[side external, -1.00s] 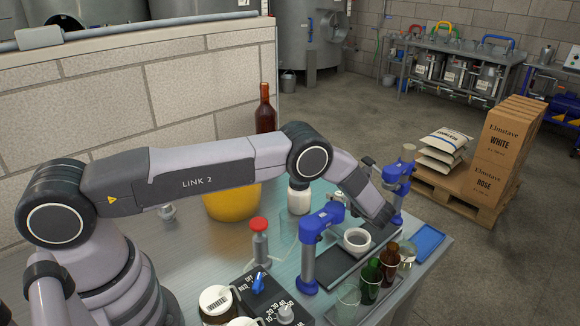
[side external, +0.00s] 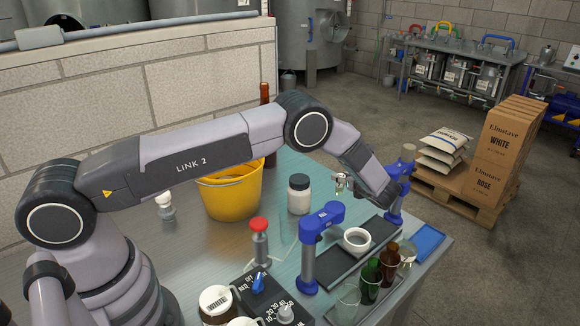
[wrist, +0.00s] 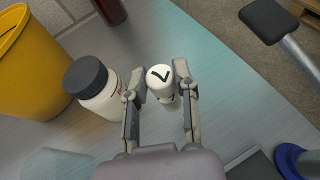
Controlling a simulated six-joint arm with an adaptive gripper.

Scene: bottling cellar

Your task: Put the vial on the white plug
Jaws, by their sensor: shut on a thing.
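My gripper (wrist: 160,112) is shut on a small vial (wrist: 161,80) with a white top that bears a dark check mark. The vial sits between the two fingertips in the wrist view. In the side external view my gripper (side external: 343,184) hangs above the bench, right of a white jar and behind the blue-headed stand; the vial is too small there to make out clearly. A small white-topped piece (side external: 164,203) stands left of the yellow bucket. I cannot tell for certain that it is the white plug.
A yellow bucket (side external: 232,192) and a white jar with a dark lid (side external: 299,196) stand on the bench near my arm. Blue-headed stands (side external: 308,262), a white cup (side external: 357,239), bottles (side external: 371,283) and a red-capped bottle (side external: 260,245) crowd the front and right.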

